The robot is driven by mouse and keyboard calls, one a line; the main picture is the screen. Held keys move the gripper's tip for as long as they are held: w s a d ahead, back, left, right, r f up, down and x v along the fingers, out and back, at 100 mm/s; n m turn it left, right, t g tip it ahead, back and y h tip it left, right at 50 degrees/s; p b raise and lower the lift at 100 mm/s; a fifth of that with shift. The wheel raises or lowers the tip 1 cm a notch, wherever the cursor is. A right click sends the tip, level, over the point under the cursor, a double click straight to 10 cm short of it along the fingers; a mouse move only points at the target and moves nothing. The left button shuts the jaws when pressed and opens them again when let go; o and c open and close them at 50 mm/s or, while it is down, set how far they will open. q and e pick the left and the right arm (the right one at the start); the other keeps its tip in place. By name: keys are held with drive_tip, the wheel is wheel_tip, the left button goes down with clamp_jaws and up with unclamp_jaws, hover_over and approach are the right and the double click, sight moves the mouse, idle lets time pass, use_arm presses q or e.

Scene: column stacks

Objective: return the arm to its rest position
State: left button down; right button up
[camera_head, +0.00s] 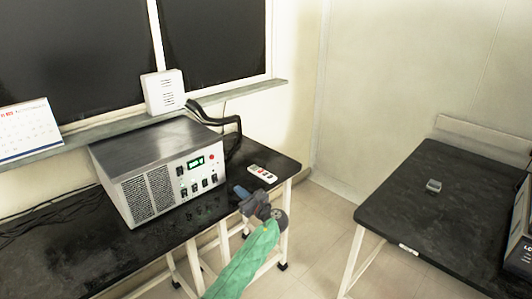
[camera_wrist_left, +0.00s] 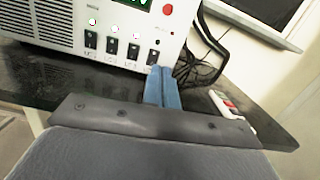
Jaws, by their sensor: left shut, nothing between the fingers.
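My left arm, in a green sleeve, comes up from the bottom middle of the head view. My left gripper (camera_head: 240,191) is at the front right corner of the left black table, just in front of the metal power supply box (camera_head: 160,168). In the left wrist view the two blue fingers (camera_wrist_left: 162,86) are together, with nothing between them. They point toward the box's lower right front, below its switches. Whether they touch the box is unclear. My right gripper is not in view.
A white remote-like device (camera_head: 262,173) lies on the left table (camera_head: 70,262), right of the box. Black cables (camera_head: 232,135) run behind the box. A second black table (camera_head: 425,205) stands right, bearing a small grey object (camera_head: 434,186). Open floor (camera_head: 320,225) lies between the tables.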

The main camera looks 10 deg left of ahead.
use_arm(q)
drive_tip(key=s+d+f+n+g+h, duration=0.2)
drive_tip(key=s+d+f+n+h, duration=0.2)
drive_tip(key=s+n+h, duration=0.55)
drive_tip(key=s+d+f+n+g+h, duration=0.2)
drive_tip(key=s+d+f+n+h, duration=0.3)
drive_tip(key=n, duration=0.7)
drive_tip(key=s+a+f+g, duration=0.1)
drive_tip(key=s+f, duration=0.6)
drive_tip(key=s, duration=0.7)
drive_tip(key=s+a+f+g+h, duration=0.1)
drive_tip(key=s+f+g, duration=0.2)
drive_tip(key=s+f, duration=0.4)
drive_tip(key=s+a+f+n+g, duration=0.1)
drive_tip(key=s+f, duration=0.7)
drive_tip(key=s, duration=1.5)
drive_tip(key=shift+s+a+g+h, duration=0.15)
drive_tip(key=shift+s+g+h, duration=0.15)
drive_tip(key=shift+g, duration=0.5)
